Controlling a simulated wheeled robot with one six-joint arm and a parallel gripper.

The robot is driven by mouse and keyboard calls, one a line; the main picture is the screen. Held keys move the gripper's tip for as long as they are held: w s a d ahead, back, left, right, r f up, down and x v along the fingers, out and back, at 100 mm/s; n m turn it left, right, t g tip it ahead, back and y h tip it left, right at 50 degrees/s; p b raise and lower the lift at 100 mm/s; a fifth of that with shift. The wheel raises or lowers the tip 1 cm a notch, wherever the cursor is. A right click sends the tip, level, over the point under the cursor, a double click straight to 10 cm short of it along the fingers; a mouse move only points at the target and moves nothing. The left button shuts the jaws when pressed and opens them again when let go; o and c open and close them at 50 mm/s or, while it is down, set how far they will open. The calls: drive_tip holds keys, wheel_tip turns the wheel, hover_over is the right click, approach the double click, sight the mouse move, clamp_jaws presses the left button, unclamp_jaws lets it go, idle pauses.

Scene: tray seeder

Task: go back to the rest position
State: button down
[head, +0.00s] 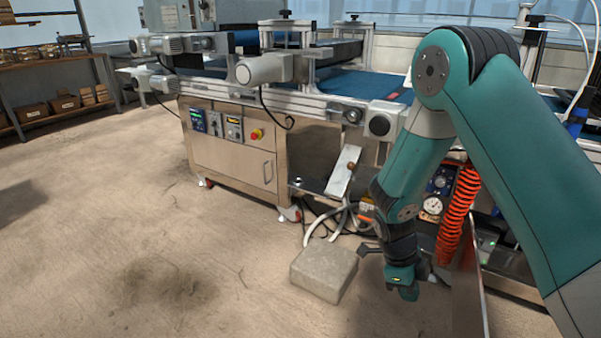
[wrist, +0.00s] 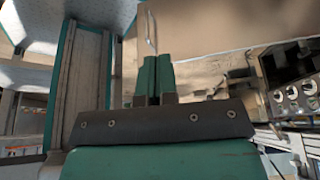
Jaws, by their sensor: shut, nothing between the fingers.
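My teal arm reaches in from the right in the head view and bends down at its elbow. My gripper (head: 404,284) hangs low in front of the seeder machine (head: 235,160), to the right of a pale stone-like block (head: 324,270) on the floor. In the wrist view the two green fingers of my gripper (wrist: 155,62) stand side by side, closed together with nothing held. The fingertips are small and partly hidden in the head view. No marker of a rest position shows.
An orange coiled hose (head: 460,210) and a pressure gauge (head: 432,205) are close to the right of my wrist. A tilted metal plate (head: 342,172) and loose cables are behind the block. Shelves with boxes (head: 50,85) stand far left. The left floor is clear.

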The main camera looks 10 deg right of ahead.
drive_tip(key=s+a+r+n+t+y, duration=0.1)
drive_tip(key=s+a+r+n+y, duration=0.1)
drive_tip(key=a+r+n, duration=0.55)
drive_tip(key=s+a+r+n+t+y, duration=0.15)
drive_tip(key=a+r+n, duration=0.25)
drive_tip(key=r+n, duration=0.55)
drive_tip(key=s+a+r+n+y, duration=0.4)
drive_tip(key=s+a+r+n, duration=0.2)
drive_tip(key=s+r+n, duration=0.85)
wheel_tip(320, 180, up, 22)
drive_tip(key=w+n+p, duration=0.2)
drive_tip(key=p, duration=2.3)
drive_tip(key=shift+a+t+p, duration=0.15)
drive_tip(key=shift+t+p, duration=0.15)
drive_tip(key=shift+t, duration=0.05)
drive_tip(key=shift+f+n, duration=0.15)
drive_tip(key=shift+n, duration=0.1)
